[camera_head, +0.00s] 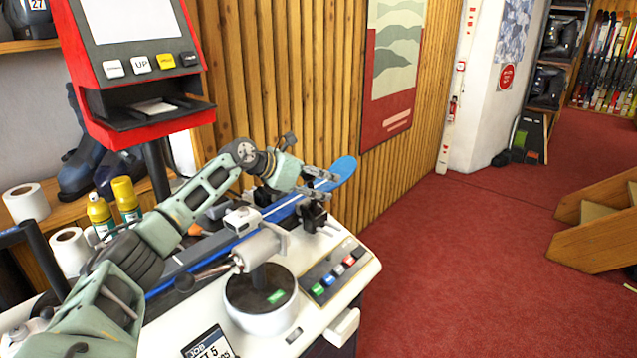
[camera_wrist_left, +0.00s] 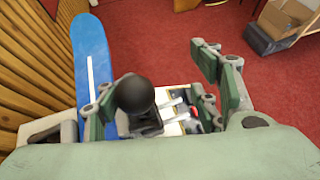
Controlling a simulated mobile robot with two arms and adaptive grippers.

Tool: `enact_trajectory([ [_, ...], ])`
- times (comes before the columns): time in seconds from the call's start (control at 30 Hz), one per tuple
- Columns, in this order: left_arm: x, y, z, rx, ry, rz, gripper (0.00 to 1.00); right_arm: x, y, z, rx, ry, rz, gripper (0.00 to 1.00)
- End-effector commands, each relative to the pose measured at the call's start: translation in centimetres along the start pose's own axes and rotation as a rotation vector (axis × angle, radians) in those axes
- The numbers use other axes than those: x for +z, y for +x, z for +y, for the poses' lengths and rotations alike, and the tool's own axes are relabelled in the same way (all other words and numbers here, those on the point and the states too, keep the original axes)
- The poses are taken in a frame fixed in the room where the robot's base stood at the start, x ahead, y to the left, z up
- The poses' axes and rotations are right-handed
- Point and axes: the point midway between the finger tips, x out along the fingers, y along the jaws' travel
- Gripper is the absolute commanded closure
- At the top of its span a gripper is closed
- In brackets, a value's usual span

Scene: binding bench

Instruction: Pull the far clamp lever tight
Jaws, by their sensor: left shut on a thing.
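The blue ski (camera_head: 343,172) lies along the bench with its tip past the far end; its tip also shows in the left wrist view (camera_wrist_left: 89,45). The dark far clamp (camera_head: 313,217) stands beside the ski near that end. Its lever's round black knob (camera_wrist_left: 135,93) is between the fingers of my left gripper (camera_wrist_left: 160,98), which is shut on it. In the head view my left gripper (camera_head: 316,183) is just above the far clamp and hides most of the lever. My right gripper is not in view.
A white round-based unit (camera_head: 262,308) and a button panel (camera_head: 335,272) are on the bench (camera_head: 362,262). A red kiosk (camera_head: 135,60) and yellow bottles (camera_head: 125,198) are at the left. The wood-slat wall (camera_head: 285,80) runs close behind.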

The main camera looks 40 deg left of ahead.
Motion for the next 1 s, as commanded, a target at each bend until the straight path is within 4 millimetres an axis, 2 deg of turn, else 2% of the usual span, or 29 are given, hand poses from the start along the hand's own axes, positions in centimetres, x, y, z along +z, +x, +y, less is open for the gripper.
enact_trajectory([
  [0.03, -0.5, 0.3, -0.9, -0.024, -0.001, 0.017, 0.60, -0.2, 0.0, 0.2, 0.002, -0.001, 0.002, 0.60],
  [0.17, -0.6, -1.1, -0.7, -0.022, -0.002, 0.016, 0.60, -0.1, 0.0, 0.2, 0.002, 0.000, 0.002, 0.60],
  [0.5, -0.4, -8.2, 0.3, -0.009, -0.004, 0.008, 0.60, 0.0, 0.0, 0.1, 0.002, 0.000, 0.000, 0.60],
  [0.6, -0.5, -9.7, 0.6, -0.007, -0.006, 0.008, 0.60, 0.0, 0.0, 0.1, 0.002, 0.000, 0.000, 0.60],
  [0.77, -0.5, -10.9, 0.7, -0.006, -0.007, 0.007, 0.60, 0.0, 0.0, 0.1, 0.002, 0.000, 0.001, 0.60],
  [1.0, -0.4, -11.2, 0.7, -0.005, -0.007, 0.005, 0.60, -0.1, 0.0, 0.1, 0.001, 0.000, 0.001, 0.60],
])
